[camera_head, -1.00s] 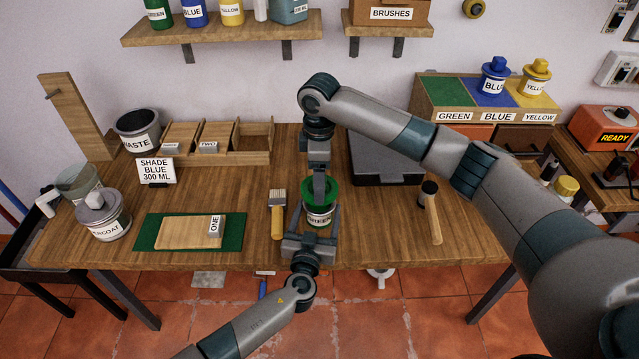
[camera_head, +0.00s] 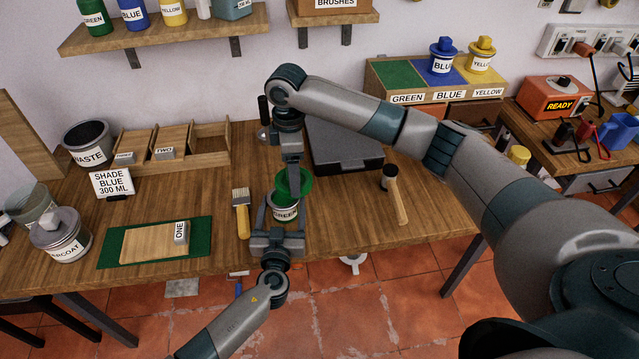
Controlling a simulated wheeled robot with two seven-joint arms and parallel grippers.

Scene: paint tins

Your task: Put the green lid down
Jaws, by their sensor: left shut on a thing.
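The green tin (camera_head: 285,212), with a white label reading GREEN, stands on the workbench near its front edge. My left gripper (camera_head: 277,222) reaches in from the front and is shut around the tin. The green lid (camera_head: 300,190) is at my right gripper (camera_head: 294,180), which points straight down from above. The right gripper appears shut on the lid, though its fingertips are partly hidden. The lid looks raised a little above the tin, and covers part of its top.
A brush (camera_head: 242,213) lies left of the tin, and a mallet (camera_head: 395,195) lies to the right. A dark case (camera_head: 345,150) is behind. A green mat (camera_head: 200,240) with a board is at left. The bench right of the tin is clear up to the mallet.

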